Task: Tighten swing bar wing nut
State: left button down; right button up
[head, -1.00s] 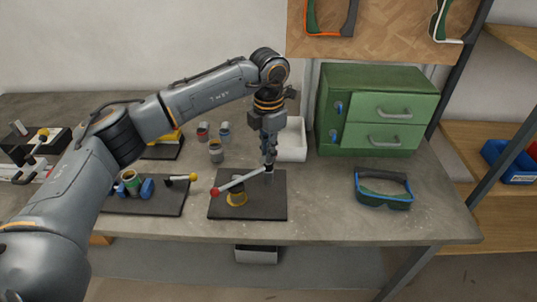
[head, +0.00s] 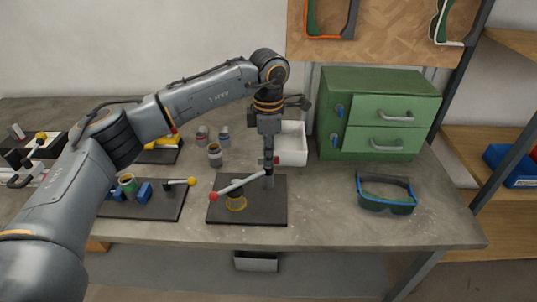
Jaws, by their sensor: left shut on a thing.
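The swing bar (head: 238,184) is a pale bar with a red knob (head: 213,197) at its left end. It slants across a dark jig plate (head: 262,208) on the bench. A yellow round part (head: 236,201) sits under the bar. My left gripper (head: 268,164) points straight down at the bar's right end, above the post there. It is shut on the wing nut, which its fingers mostly hide. My right gripper is not in view.
Another dark plate (head: 160,208) with a yellow-knobbed bar and blue blocks lies to the left. Several small cans, including one grey can (head: 215,156), stand behind. A white bin (head: 291,148), green drawer cabinet (head: 375,115) and goggles (head: 386,193) are at the right.

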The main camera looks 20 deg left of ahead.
pick_arm(q)
jog(key=shift+r, duration=0.15)
jog(key=c, duration=1.5)
grip_release()
notch_tip(320, 180, up, 12)
jog(key=shift+f, duration=0.1)
